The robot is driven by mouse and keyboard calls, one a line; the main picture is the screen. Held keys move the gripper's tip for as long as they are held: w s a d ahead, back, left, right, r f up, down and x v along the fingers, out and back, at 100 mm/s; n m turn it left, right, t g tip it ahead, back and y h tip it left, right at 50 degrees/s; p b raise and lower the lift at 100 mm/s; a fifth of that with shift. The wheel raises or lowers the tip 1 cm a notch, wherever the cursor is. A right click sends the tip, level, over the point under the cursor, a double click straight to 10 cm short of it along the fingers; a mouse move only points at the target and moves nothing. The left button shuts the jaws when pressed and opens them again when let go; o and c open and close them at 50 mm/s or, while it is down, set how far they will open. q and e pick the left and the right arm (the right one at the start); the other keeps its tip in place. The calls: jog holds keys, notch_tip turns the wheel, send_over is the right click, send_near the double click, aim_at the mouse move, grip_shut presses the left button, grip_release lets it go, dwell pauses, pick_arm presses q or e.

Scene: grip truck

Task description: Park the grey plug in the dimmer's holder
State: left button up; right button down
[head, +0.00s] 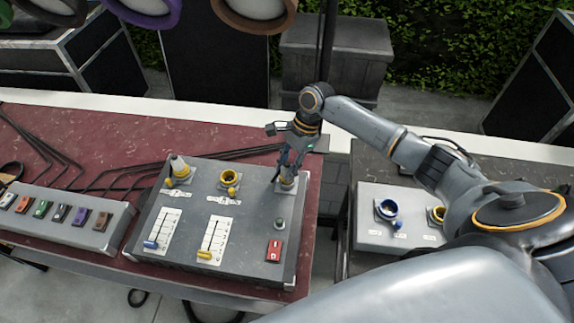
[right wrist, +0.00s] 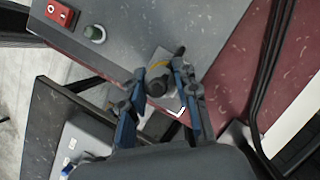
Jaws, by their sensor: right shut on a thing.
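The dimmer (head: 185,225) is a grey box on the red table, with sliders, sockets and a red switch. My right gripper (head: 289,168) is over its back right corner, pointing down. In the right wrist view my right gripper (right wrist: 159,76) is shut on the grey plug (right wrist: 157,95), a dark round body between the fingers. The holder (head: 286,188) is at that corner, mostly hidden under the gripper, with a pale plate around it. The plug is at or just over the holder; I cannot tell whether it is seated. My left gripper is not in view.
A switch box (head: 65,218) is at left. A second grey box (head: 380,226) with a blue socket is at right, across a gap. Black cables lie behind the dimmer.

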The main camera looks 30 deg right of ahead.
aim_at(285, 164)
jog(key=shift+f, duration=0.6)
jog(key=c, duration=0.6)
grip_release()
jog(key=shift+r+p, duration=0.85)
jog(key=shift+r, duration=1.65)
